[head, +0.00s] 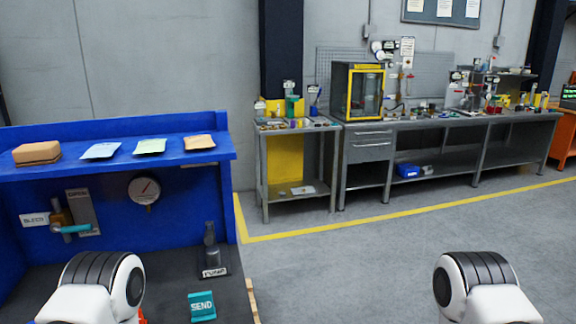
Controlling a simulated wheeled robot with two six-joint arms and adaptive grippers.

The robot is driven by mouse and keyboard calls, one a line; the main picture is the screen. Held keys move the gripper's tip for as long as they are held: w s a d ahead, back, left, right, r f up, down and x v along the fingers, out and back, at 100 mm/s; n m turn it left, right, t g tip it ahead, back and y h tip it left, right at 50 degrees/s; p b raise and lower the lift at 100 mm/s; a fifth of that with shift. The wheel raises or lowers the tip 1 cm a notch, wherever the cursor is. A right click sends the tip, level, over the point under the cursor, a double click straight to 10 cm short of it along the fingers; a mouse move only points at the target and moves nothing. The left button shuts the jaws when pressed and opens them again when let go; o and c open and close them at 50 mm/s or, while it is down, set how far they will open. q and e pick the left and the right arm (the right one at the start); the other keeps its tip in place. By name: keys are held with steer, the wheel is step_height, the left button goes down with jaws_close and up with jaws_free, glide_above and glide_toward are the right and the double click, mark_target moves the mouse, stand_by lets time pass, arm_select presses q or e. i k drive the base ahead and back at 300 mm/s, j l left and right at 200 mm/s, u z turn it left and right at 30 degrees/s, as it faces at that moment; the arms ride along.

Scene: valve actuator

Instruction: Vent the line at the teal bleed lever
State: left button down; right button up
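The teal bleed lever (76,229) is at the left of the head view, on a brass-coloured valve (60,214) mounted on the blue back panel. It lies roughly horizontal, beside a "BLEED" label (34,220). A grey plate (82,212) marked "OPEN" at its top stands upright behind it. A round gauge (144,190) with a red needle is on the panel to the right. My white and black arm links show at the bottom left and bottom right. Neither gripper's fingers can be seen.
A blue shelf (119,161) above the lever holds a brown block (37,153) and several coloured packets. A pump (212,252) and a teal "SEND" pad (202,306) are on the dark bench top. Open grey floor (350,260) lies to the right, before grey workbenches.

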mark_target(55, 228)
steer(key=u, duration=1.3)
